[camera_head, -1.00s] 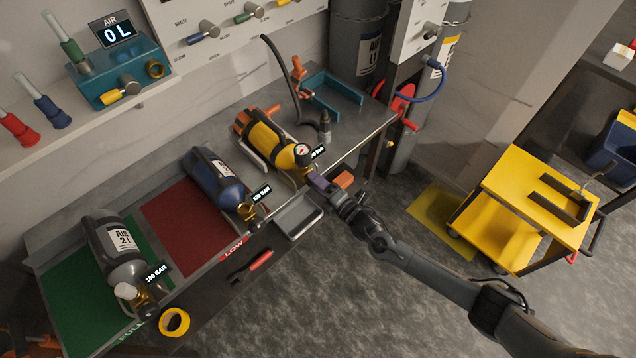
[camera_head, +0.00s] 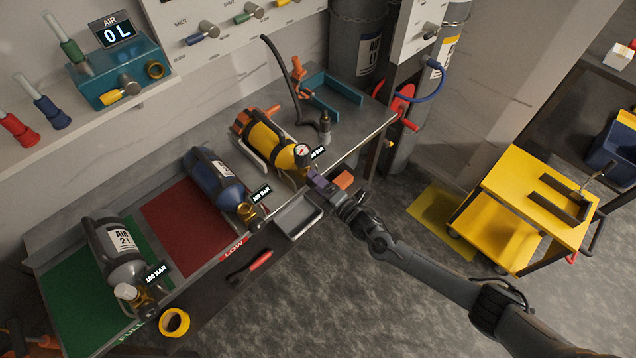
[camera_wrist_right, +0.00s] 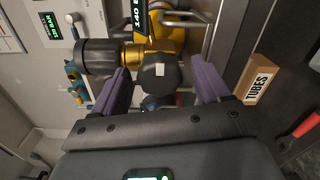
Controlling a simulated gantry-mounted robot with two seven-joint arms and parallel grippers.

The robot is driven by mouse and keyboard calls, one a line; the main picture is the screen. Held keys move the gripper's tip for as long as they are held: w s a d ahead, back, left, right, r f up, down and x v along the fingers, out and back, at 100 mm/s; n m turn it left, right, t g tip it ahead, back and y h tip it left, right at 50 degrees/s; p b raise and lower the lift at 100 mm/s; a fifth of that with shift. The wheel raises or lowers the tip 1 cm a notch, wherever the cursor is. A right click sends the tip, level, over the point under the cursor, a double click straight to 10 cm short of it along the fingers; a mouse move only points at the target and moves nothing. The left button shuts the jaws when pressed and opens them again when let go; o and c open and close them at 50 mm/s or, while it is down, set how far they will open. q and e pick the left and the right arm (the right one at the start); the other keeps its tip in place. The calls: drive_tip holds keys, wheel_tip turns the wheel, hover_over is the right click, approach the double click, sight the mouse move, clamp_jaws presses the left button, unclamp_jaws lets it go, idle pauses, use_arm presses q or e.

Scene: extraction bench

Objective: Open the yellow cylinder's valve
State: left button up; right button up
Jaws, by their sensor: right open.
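The yellow cylinder (camera_head: 266,144) lies on its side on the bench, its valve end toward the front edge. A round gauge (camera_head: 302,151) sits on its brass valve. In the right wrist view the brass valve body (camera_wrist_right: 154,42) shows, with a black round knob (camera_wrist_right: 158,77) facing the camera. My right gripper (camera_head: 318,181) is at the valve end. Its two purple fingers, also seen in the right wrist view (camera_wrist_right: 160,88), are open, with the knob between them and a visible gap on each side. The head view hides the knob behind the gripper. My left gripper is not in view.
A blue cylinder (camera_head: 215,182) and a grey cylinder (camera_head: 116,253) lie to the left. An orange box (camera_head: 344,179) is beside the gripper; a box labelled TUBES (camera_wrist_right: 260,80) shows in the wrist view. A grey tray (camera_head: 297,215) is just below. A black hose (camera_head: 284,75) stands behind.

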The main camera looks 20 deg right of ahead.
drive_tip(key=p+v, duration=0.1)
drive_tip(key=v, duration=1)
drive_tip(key=shift+a, duration=0.1)
